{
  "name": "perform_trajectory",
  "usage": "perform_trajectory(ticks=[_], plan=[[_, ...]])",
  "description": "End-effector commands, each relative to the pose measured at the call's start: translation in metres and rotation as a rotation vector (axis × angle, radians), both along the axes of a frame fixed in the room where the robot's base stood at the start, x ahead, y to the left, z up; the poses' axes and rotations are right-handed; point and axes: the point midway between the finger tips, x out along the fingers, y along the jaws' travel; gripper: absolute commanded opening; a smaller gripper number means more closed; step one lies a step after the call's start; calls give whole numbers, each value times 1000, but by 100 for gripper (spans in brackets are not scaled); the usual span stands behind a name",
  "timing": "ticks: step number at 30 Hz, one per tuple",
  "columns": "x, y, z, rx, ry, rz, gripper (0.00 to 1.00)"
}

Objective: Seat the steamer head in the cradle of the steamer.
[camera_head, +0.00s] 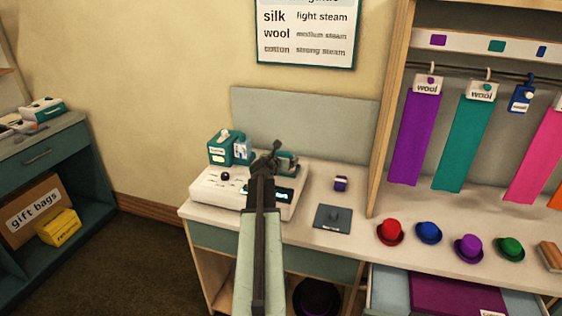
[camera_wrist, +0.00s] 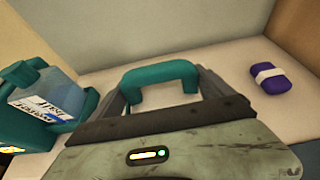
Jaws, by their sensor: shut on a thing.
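The steamer (camera_head: 216,190) is a white box on the counter with a black knob, a small lit display and teal tanks on its back left. My gripper (camera_head: 274,156) is over its back right part. In the wrist view my gripper (camera_wrist: 160,76) has its fingers on both sides of a teal arched handle, the steamer head (camera_wrist: 160,75), and is shut on it. The steamer head's teal edge also shows in the head view (camera_head: 289,161), beside the fingers. My arm hides much of the steamer's right side, and I cannot make out the cradle or whether the head touches it.
A teal tank with a blue-grey labelled bottle (camera_wrist: 48,95) stands close left of my gripper. A purple bundle with a white band (camera_head: 340,184) and a dark grey pad (camera_head: 333,219) lie to the right. Several small hats, including a red one (camera_head: 390,231), line the counter farther right.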

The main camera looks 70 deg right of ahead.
Motion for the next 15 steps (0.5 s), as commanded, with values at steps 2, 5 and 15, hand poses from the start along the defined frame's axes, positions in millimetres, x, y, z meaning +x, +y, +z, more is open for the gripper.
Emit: perform_trajectory(ticks=[2, 5, 15], plan=[[0, 0, 1, -1, 0, 1, 26], [0, 0, 1, -1, 0, 1, 26], [0, 0, 1, 0, 0, 0, 100]])
